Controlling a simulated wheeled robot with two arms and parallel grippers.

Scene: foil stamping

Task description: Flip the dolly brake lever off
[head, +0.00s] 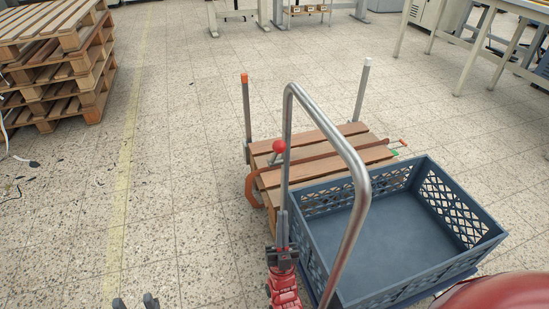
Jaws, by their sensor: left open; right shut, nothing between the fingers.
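A low dolly with brown wooden slats (352,133) stands in the middle of the head view. A red ball knob (279,146) on a thin rod shows at its left side, looking like the brake lever. My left gripper (135,302) is open at the bottom edge, mostly out of frame.
A blue crate (468,187) stands at the right, in front of the dolly. Two posts, orange-capped (246,110) and white-capped (362,95), rise from the dolly. Stacked pallets (60,60) stand at the back left. The floor to the left is mostly clear.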

